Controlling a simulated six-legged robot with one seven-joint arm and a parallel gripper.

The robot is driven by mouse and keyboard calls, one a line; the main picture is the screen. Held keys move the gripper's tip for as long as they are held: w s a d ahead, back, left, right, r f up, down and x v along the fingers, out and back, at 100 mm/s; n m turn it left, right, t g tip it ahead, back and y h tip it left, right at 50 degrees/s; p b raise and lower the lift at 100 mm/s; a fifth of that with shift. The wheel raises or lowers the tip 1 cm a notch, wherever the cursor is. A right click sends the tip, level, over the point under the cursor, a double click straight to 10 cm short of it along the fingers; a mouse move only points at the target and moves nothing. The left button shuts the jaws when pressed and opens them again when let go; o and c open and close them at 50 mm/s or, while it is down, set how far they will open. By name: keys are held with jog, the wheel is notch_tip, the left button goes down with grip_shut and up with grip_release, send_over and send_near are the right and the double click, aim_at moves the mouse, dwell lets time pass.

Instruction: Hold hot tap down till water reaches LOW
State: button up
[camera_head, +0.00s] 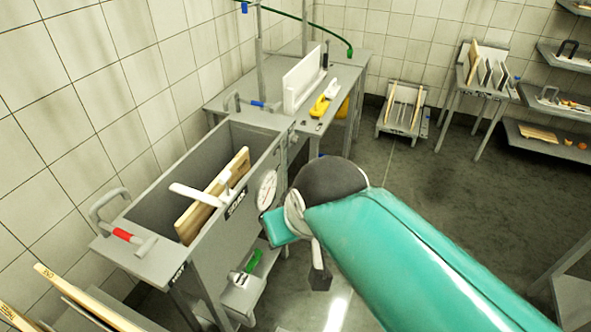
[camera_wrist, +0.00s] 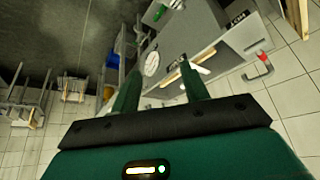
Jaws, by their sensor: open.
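A metal sink basin (camera_head: 150,150) stands against the tiled wall. A lever with a red grip (camera_head: 124,236), which looks like the hot tap, is on its near end beside a curved spout (camera_head: 108,203). The red grip also shows at the right in the wrist view (camera_wrist: 262,56). A lever with a blue grip (camera_head: 258,104) is at the far end. I cannot make out the water level or a LOW mark. My gripper (camera_wrist: 160,78) is open and empty, its fingers apart from the taps. In the head view my arm hides most of it.
A wooden board (camera_head: 208,208) and a white-handled tool lean in the basin. A round dial (camera_head: 267,190) is on its front side. A worktable (camera_head: 345,80) with yellow and white tools adjoins the far end. Open floor (camera_head: 440,180) lies to the right.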

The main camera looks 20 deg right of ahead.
jog(key=shift+d, duration=0.1)
dwell(0.3)
grip_shut()
jog(key=shift+a, duration=0.25)
